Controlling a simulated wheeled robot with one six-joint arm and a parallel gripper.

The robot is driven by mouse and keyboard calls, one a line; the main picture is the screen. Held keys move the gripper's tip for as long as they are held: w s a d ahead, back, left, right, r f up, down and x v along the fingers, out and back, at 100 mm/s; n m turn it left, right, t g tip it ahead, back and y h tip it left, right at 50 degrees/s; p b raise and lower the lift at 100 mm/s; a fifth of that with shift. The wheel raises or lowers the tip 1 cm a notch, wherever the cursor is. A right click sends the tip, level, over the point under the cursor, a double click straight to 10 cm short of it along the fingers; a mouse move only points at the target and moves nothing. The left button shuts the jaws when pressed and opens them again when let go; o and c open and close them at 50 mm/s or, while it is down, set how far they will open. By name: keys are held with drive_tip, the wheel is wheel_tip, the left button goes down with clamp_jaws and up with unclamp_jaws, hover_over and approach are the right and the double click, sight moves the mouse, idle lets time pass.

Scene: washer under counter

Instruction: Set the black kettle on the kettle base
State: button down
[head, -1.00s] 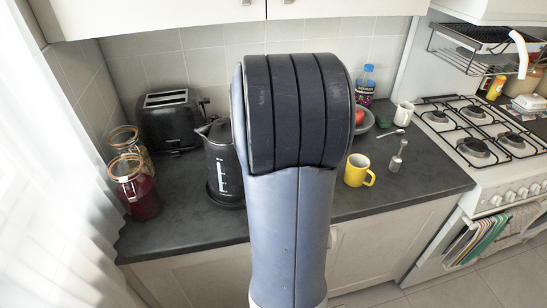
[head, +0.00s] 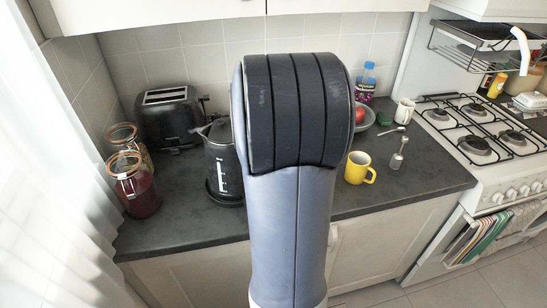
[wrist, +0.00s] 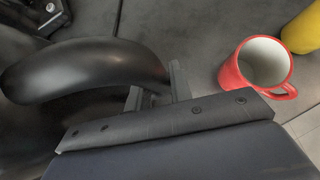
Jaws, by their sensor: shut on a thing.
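The black kettle (head: 220,165) stands upright on the counter's left part in the head view, beside the toaster. Its right side is hidden behind my arm. A dark round rim that looks like the kettle base (head: 225,201) shows at its foot; I cannot tell whether the kettle rests on it or is slightly above. In the wrist view my gripper (wrist: 160,96) is shut on the kettle's curved black handle (wrist: 85,68), and part of the kettle's body shows below. My gripper is hidden behind my arm in the head view.
A black toaster (head: 170,118) and two glass jars (head: 135,188) stand left of the kettle. A yellow mug (head: 358,169) stands to the right. A red mug (wrist: 262,67) is near my gripper in the wrist view. Bare counter (head: 185,225) lies in front.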

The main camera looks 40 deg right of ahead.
drive_tip(key=shift+w, duration=0.1)
drive_tip(key=c, duration=1.6)
unclamp_jaws()
drive_tip(key=shift+o, duration=0.3)
drive_tip(key=shift+f, duration=0.2)
drive_tip(key=p+v, duration=0.6)
drive_tip(key=v, duration=0.5)
drive_tip(key=shift+f, duration=0.1)
